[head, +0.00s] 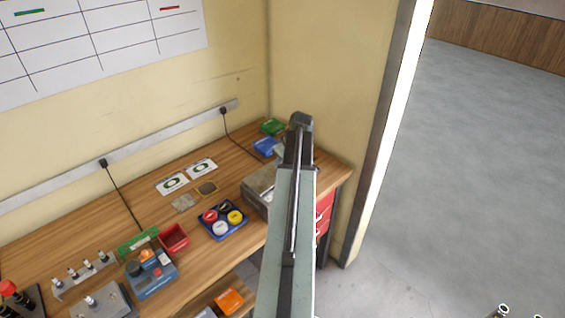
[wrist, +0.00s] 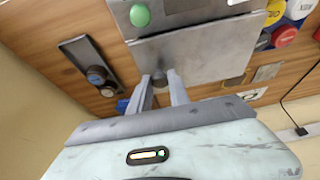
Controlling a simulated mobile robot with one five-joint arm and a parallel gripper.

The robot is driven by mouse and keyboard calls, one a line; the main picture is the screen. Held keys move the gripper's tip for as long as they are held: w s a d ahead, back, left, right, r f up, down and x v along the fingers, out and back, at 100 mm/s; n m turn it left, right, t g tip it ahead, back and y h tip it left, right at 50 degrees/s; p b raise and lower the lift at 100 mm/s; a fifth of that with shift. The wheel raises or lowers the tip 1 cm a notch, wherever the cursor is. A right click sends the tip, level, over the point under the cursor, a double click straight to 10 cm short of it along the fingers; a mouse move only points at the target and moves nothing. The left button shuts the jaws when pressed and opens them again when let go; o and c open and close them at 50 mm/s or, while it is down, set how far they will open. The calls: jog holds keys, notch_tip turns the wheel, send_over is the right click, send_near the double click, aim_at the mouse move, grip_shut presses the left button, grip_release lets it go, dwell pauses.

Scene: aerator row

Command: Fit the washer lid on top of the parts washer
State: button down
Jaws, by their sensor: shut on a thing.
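The parts washer is a grey metal box (head: 257,192) on the bench in the head view, partly hidden behind my arm. In the wrist view its grey top (wrist: 172,22) shows at the upper edge, with a green round button (wrist: 140,15). The washer lid (wrist: 205,55) is a flat grey plate just below that in the wrist view. My gripper (wrist: 164,82) is shut on the lid's small dark knob. The lid lies close beside or over the washer; I cannot tell whether they touch. In the head view my arm hides the fingertips and most of the lid.
A blue tray (head: 222,233) of coloured round containers stands left of the washer. A red bin (head: 174,239) and a blue device (head: 153,277) are farther left. Green (head: 272,127) and blue (head: 266,146) boxes stand behind. A dark holder (wrist: 90,67) shows in the wrist view.

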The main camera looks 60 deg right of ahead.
jog(key=shift+f, duration=0.15)
jog(key=shift+f+b, duration=0.2)
jog(key=shift+b, duration=0.15)
dwell(0.5)
jog(key=shift+f+b, duration=0.45)
jog(key=c, duration=1.1)
grip_release()
jog(key=shift+r, duration=0.1)
jog(key=shift+c, duration=0.2)
